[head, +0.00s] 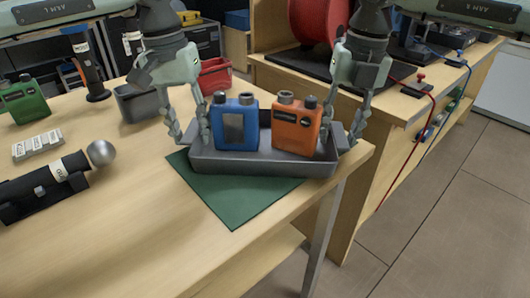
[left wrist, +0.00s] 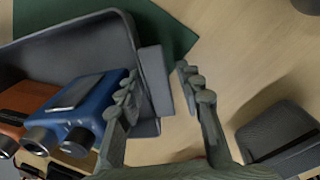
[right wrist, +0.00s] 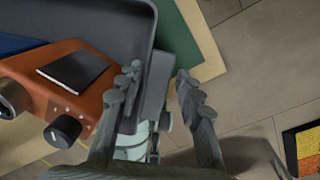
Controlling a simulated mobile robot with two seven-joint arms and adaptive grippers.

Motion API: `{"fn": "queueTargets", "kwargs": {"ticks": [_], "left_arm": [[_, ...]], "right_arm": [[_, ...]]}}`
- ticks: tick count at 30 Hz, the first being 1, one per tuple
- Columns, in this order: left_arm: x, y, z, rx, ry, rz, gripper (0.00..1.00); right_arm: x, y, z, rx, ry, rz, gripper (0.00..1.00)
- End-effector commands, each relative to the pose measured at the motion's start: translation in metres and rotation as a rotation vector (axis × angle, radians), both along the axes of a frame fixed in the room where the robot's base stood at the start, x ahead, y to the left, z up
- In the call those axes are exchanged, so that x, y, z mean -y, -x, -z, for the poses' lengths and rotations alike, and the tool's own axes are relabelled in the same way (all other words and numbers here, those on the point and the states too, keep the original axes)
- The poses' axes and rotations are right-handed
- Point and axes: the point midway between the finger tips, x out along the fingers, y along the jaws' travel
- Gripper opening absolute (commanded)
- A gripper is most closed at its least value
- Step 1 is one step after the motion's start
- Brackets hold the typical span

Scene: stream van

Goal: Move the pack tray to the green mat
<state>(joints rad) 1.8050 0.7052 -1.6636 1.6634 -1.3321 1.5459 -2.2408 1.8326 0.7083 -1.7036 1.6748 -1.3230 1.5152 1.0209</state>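The pack tray (head: 262,163) is a dark grey, shallow tray holding a blue pack (head: 235,124) and an orange pack (head: 296,127), both upright. It is over the back part of the green mat (head: 236,200), its right end reaching past the mat. I cannot tell whether its base touches. My left gripper (head: 188,134) is open, with its fingers either side of the tray's left handle (left wrist: 155,80). My right gripper (head: 342,136) is open, likewise around the right handle (right wrist: 156,82). Gaps show between handles and outer fingers.
The table's right edge is close to the tray's right end. A grey bin (head: 136,104) and a red bin (head: 215,75) stand behind. A green pack (head: 27,103), white blocks (head: 38,145) and a black device with a silver ball (head: 101,153) are on the left.

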Motion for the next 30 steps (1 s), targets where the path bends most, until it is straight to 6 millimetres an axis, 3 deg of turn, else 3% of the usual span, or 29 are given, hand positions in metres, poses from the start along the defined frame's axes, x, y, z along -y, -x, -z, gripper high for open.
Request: {"fn": "queueTargets", "kwargs": {"ticks": [12,24,30], "left_arm": [[0.003,0.000,-0.006,0.002,0.006,0.004,0.44],[-0.003,-0.001,-0.063,0.002,0.005,0.002,0.44],[-0.005,0.000,-0.079,0.001,0.004,0.003,0.44]], "right_arm": [[-0.003,0.001,-0.001,0.001,-0.007,-0.005,0.44],[-0.004,0.001,-0.001,0.002,-0.008,-0.006,0.44],[-0.004,0.001,-0.002,0.002,-0.008,-0.006,0.44]]}}
